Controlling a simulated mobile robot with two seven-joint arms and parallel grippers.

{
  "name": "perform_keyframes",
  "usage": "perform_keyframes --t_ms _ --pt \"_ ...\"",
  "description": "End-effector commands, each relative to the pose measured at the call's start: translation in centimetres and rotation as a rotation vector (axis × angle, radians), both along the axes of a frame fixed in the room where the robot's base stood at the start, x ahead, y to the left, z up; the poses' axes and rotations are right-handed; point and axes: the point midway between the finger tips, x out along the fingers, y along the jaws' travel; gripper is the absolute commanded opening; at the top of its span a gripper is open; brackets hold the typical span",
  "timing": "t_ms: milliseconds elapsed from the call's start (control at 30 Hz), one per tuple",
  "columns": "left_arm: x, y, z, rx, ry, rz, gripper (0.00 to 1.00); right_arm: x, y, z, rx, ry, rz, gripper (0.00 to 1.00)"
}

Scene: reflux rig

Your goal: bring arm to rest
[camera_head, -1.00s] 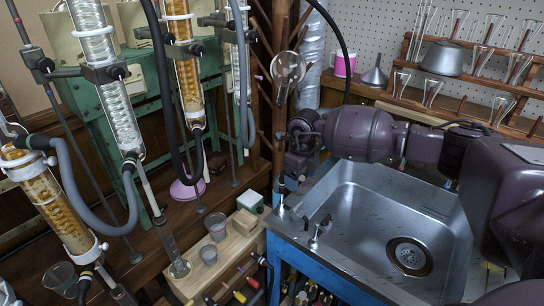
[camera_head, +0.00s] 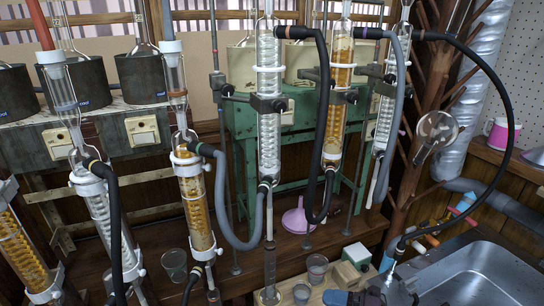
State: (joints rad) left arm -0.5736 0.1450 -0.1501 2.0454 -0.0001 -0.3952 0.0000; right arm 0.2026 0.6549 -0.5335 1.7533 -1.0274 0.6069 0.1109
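Neither gripper can be made out in the camera_head view. A small blue-grey part shows at the bottom edge, left of the sink (camera_head: 480,275); it is cut off and I cannot tell whether it belongs to my arm. The reflux rig fills the view. A clear coil condenser (camera_head: 268,100) stands upright in the middle. An amber-packed column (camera_head: 341,75) stands right of it and another amber column (camera_head: 194,205) left of it. Grey and black hoses join them. A long black hose (camera_head: 510,110) arches down to the sink's back left corner.
A green stand (camera_head: 245,120) backs the columns. Dark heating mantles (camera_head: 75,85) stand at the back left. A pink funnel (camera_head: 298,217), small beakers (camera_head: 317,267) and a white box (camera_head: 356,255) occupy the bench. A wooden peg rack (camera_head: 420,120) and pink mug (camera_head: 498,134) are right.

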Motion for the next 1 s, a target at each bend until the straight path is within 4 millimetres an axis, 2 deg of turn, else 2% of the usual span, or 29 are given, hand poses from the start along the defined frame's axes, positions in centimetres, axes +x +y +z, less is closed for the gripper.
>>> perform_keyframes --t_ms 133,267,467,600,800,900,1000 --pt "0.0 0.0 0.0 0.000 0.000 0.000 0.43 -1.1 -0.9 0.1 0.250 0.161 -0.278 0.77" --pt "0.0 0.0 0.0 0.000 0.000 0.000 0.43 -2.2 -3.3 -0.9 0.430 0.324 -0.532 0.77" --pt "0.0 0.0 0.0 0.000 0.000 0.000 0.43 -5.8 -8.2 -4.5 0.652 0.619 -0.924 0.77" --pt "0.0 0.0 0.0 0.000 0.000 0.000 0.43 -10.0 -11.4 -7.7 0.771 0.846 -1.175 0.77" --pt "-0.1 0.0 0.0 0.001 0.001 0.000 0.43 -15.7 -13.8 -11.0 0.874 1.094 -1.409 0.77" --pt "-0.1 0.0 0.0 0.001 0.001 0.000 0.43 -17.2 -14.3 -11.6 0.897 1.157 -1.460 0.77" --pt "-0.1 0.0 0.0 0.001 0.001 0.000 0.43 -17.8 -14.4 -11.9 0.904 1.183 -1.480 0.77"
